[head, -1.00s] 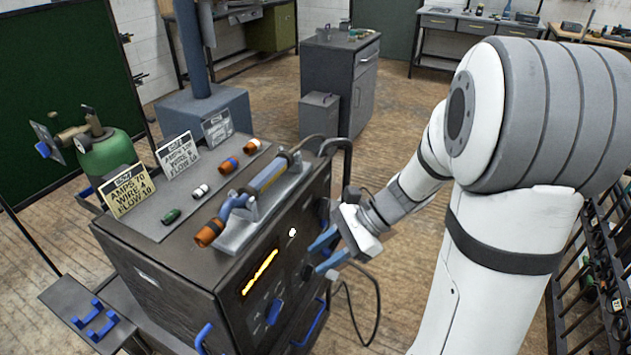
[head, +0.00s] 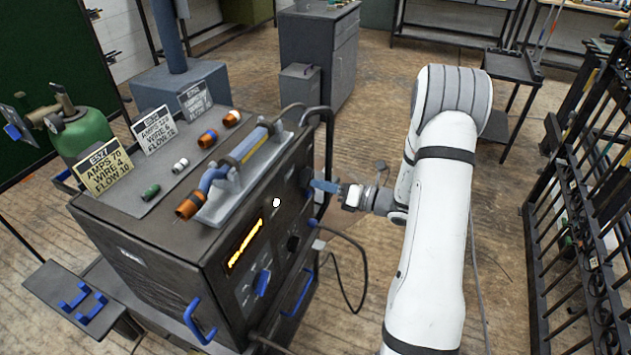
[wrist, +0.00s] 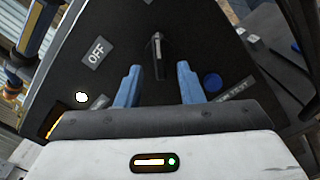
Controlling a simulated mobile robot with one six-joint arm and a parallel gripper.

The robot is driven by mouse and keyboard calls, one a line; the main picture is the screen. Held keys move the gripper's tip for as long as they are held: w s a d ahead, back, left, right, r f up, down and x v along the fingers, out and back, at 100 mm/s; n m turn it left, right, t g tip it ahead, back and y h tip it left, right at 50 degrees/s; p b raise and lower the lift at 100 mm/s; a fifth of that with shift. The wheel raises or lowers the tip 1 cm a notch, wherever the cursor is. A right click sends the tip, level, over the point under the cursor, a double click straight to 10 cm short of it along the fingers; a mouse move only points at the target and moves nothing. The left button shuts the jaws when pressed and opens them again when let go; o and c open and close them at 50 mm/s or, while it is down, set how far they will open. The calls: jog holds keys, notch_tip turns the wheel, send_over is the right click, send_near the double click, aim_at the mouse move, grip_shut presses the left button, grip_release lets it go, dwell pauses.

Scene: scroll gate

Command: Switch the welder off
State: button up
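The welder (head: 160,255) is a dark box with a lit yellow display (head: 244,246) and a lit white lamp (head: 276,202) on its front panel. In the wrist view a dark switch handle (wrist: 157,50) stands out from the panel, with an OFF label (wrist: 95,52) to its left. My gripper (wrist: 158,75) is open, one blue finger on each side of the handle's lower part in the picture; I cannot tell if they touch it. In the head view my gripper (head: 322,186) is at the panel's far right end and hides the switch.
A blue button (wrist: 212,82) sits right of the switch. A blue knob (head: 262,283) is lower on the panel. A torch (head: 243,150) and sign cards (head: 105,168) are on top of the welder. A dark cable hangs beside it.

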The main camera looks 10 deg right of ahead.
aim_at(306, 178)
jog(key=shift+x, duration=1.45)
jog(key=shift+c, duration=0.4)
grip_shut()
